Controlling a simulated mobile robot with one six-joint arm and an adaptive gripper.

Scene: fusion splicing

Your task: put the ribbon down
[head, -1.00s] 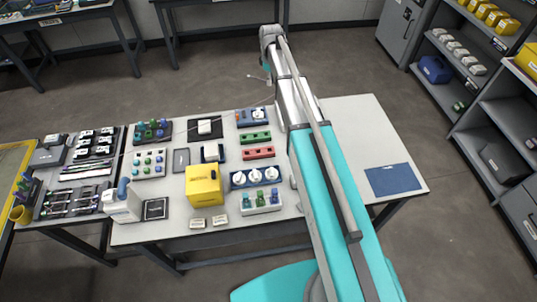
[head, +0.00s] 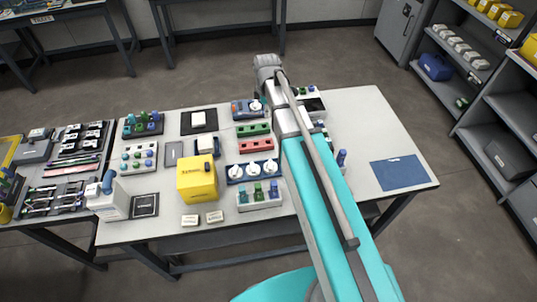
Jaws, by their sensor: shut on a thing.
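My arm crosses the middle of the head view, and its grey wrist (head: 268,66) is above the far edge of the table. My gripper is hidden behind the wrist and arm links, so its fingers do not show. I cannot make out the ribbon; anything held is out of sight. The white worktable (head: 352,125) spreads under the arm on both sides.
A yellow box (head: 197,180), a blue tray with white knobs (head: 253,171), green (head: 253,129) and red (head: 256,146) blocks stand left of the arm. A blue mat (head: 400,173) lies at right. Bare tabletop surrounds the mat.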

